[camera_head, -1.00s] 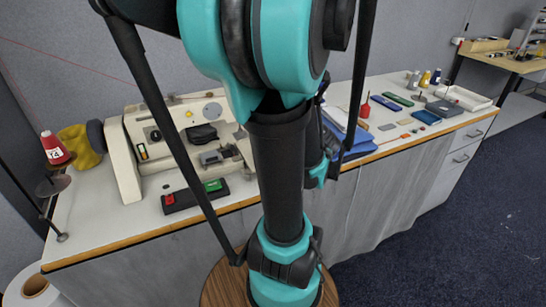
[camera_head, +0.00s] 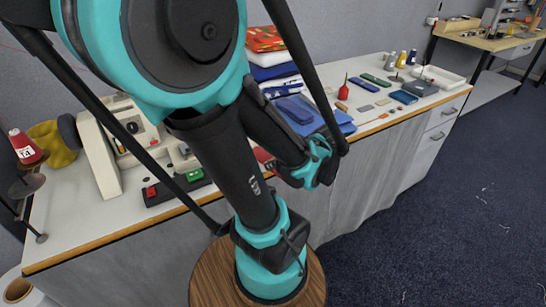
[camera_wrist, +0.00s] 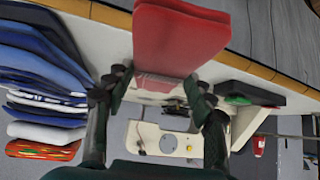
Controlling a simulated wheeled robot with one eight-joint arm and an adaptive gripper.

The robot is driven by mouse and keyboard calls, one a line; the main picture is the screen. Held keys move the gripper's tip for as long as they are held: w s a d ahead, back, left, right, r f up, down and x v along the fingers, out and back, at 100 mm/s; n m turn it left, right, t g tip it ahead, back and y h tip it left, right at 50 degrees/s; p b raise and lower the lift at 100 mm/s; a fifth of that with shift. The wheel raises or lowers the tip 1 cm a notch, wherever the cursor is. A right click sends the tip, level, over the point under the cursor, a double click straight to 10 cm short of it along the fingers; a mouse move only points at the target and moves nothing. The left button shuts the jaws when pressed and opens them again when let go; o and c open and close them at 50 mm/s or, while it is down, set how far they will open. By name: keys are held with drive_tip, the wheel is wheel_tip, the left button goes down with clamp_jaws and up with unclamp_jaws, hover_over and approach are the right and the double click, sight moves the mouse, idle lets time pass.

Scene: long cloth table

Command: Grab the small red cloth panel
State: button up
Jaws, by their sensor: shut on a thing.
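The small red cloth panel (camera_wrist: 182,40) is folded and stands out between my gripper's fingers in the wrist view. My gripper (camera_wrist: 158,88) is shut on it, with one dark finger on each side. In the head view the arm hides most of the gripper; a bit of red (camera_head: 263,155) shows beside the arm, probably the same panel. The panel appears held near the table's front edge, clear of the stacked cloths.
A stack of folded blue, white and orange-patterned cloths (camera_wrist: 42,85) lies beside the gripper; it also shows in the head view (camera_head: 268,72). A cream machine (camera_head: 112,150) and a black tray with red and green blocks (camera_head: 165,192) stand to the left. Small items and bottles lie right.

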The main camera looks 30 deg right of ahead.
drive_tip(key=s+d, duration=0.2)
drive_tip(key=s, duration=1)
drive_tip(key=shift+s, duration=0.15)
